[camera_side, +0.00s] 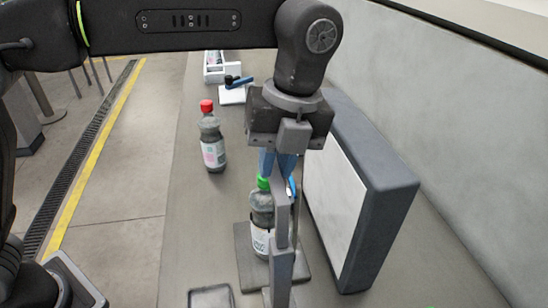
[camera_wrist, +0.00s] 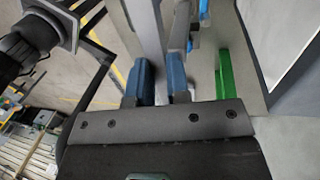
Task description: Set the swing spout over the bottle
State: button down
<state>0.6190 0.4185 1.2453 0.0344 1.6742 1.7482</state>
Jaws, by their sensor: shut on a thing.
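My gripper (camera_side: 277,166) points down with blue fingers. In the wrist view the fingers (camera_wrist: 161,78) are close together, shut on a grey bar (camera_wrist: 146,25) that runs between them, which I take for the swing spout. In the side view a grey upright bar (camera_side: 282,235), seemingly part of the spout, stands under the gripper. A dark bottle (camera_side: 260,207) with a green cap and white label stands on a grey plate (camera_side: 246,262), just behind and left of the bar. The bar partly hides the bottle. I cannot tell whether the spout is over the bottle.
A red-capped bottle (camera_side: 213,152) stands further back on the left. A large dark box with a pale face (camera_side: 340,195) stands close on the right. A white block with a blue lever (camera_side: 236,92) is at the back. A small dark tray (camera_side: 211,297) lies in front.

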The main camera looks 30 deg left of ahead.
jog(key=shift+r, duration=0.1)
jog(key=c, duration=1.1)
grip_release()
notch_tip(320, 180, up, 7)
jog(key=w+d, duration=0.1)
jog(key=shift+r, duration=0.15)
